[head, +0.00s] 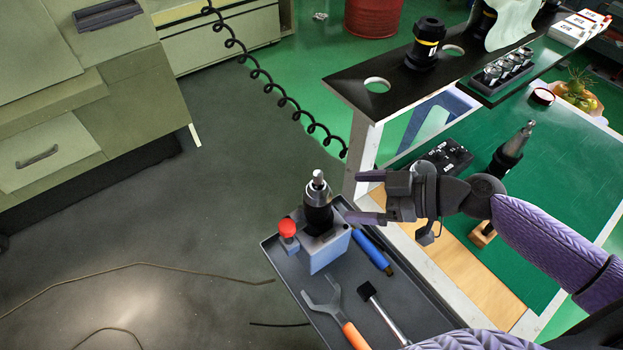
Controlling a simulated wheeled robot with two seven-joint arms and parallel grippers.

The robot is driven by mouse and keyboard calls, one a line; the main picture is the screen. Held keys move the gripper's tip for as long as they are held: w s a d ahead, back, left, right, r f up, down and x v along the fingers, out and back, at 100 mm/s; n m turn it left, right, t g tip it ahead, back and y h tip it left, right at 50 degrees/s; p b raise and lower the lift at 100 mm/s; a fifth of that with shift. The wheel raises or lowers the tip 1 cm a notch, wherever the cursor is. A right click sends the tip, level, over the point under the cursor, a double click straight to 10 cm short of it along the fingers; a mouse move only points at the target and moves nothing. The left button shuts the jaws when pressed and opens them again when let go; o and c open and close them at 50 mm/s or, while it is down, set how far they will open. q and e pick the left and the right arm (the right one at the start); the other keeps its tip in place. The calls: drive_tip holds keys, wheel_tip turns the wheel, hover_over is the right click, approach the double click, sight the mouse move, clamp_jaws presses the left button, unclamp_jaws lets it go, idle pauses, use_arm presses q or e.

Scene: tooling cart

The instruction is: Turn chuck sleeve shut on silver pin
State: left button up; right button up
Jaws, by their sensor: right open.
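A black chuck sleeve (318,210) stands upright in a blue-grey block (323,253) on the cart's side tray. A silver pin (318,178) sticks up from the top of the chuck. My right gripper (361,197) is open, its two purple fingers pointing left toward the chuck. The fingertips are a little to the right of the sleeve and appear apart from it, with nothing between them. I cannot tell from here whether the sleeve is tight on the pin. My left gripper is not in view.
A red knob (287,229) sits on the block's left side. The tray (283,268) also holds a blue-handled tool (371,250), an orange-handled wrench (335,311) and a black-headed hammer (384,314). A black tapered holder (507,155) stands on the green mat (570,165). A coiled cable (285,99) hangs behind.

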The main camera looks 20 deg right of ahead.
sight(331, 197)
drive_tip(key=p+x, duration=0.1)
drive_tip(key=x, duration=0.6)
drive_tip(key=shift+a+r, duration=0.1)
drive_tip(key=shift+w+a+f, duration=0.2)
drive_tip(key=shift+a+f, duration=0.15)
drive_tip(key=shift+a, duration=0.1)
drive_tip(key=c, duration=1.2)
